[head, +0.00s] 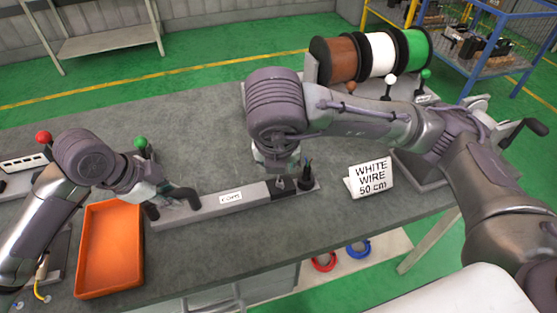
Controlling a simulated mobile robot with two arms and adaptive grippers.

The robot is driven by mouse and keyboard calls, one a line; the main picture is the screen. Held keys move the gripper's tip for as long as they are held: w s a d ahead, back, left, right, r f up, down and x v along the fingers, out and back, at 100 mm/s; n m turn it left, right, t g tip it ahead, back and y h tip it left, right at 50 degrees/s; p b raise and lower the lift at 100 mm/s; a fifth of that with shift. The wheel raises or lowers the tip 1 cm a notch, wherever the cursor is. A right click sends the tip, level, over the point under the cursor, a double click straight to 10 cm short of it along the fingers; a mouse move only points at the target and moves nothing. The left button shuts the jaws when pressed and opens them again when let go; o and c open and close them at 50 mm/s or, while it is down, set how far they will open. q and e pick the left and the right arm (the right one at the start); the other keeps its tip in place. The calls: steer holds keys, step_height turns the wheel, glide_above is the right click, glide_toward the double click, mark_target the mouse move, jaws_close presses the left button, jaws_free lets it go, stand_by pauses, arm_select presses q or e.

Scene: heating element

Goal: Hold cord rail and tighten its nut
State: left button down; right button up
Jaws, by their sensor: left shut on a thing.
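The cord rail (230,200) is a long grey bar with a small white label, lying on the grey workbench. Its right end carries a dark block (290,190) with small upright dark parts. My left gripper (174,204) is shut on the rail near its left end, with one dark finger on each side. My right arm reaches across from the right, and its wrist hangs over the rail's right end. The right gripper (290,177) points down at the dark block. Its fingers are mostly hidden and hard to tell from the dark parts there. I cannot make out the nut.
An orange tray (110,250) stands left of the rail, empty. A sign (370,178) reading "WHITE WIRE 50 cm" stands to the right. Brown, white (381,54) and green wire spools stand at the back. Red (43,137) and green (141,142) knobs are at the left. The bench's back middle is clear.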

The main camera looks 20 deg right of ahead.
stand_by(0.3)
arm_select(q)
steer(key=c, duration=0.9)
jaws_free()
